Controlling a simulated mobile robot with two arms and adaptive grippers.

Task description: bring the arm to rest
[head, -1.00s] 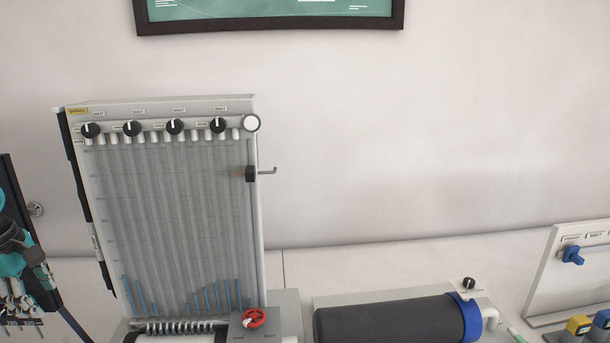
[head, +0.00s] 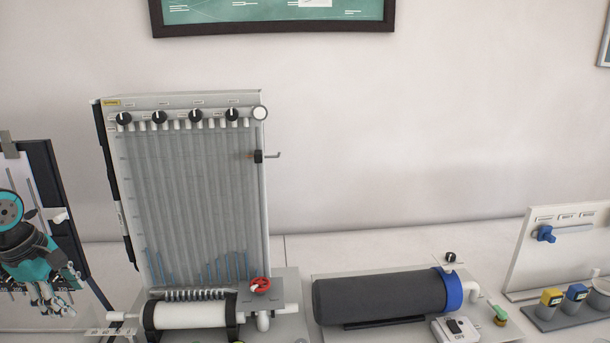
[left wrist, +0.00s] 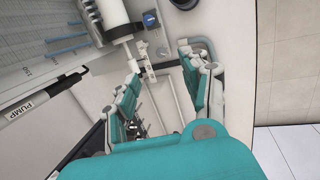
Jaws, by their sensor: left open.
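My left gripper (head: 56,298) is at the left edge of the head view, pointing down, left of the manometer board (head: 190,200) and apart from it. In the left wrist view my left gripper (left wrist: 160,72) shows two teal-and-grey fingers spread wide with nothing held between them. The board stands upright with grey tubes, blue liquid columns low down and a row of black knobs (head: 159,118) on top. My right gripper is in neither view.
A red valve wheel (head: 260,285) and a white cylinder (head: 190,314) sit at the board's foot. A dark cylinder with a blue end (head: 380,297) lies to the right. Behind my left gripper stands a dark board with a clip (head: 69,205). The wall above is bare around a framed picture (head: 270,30).

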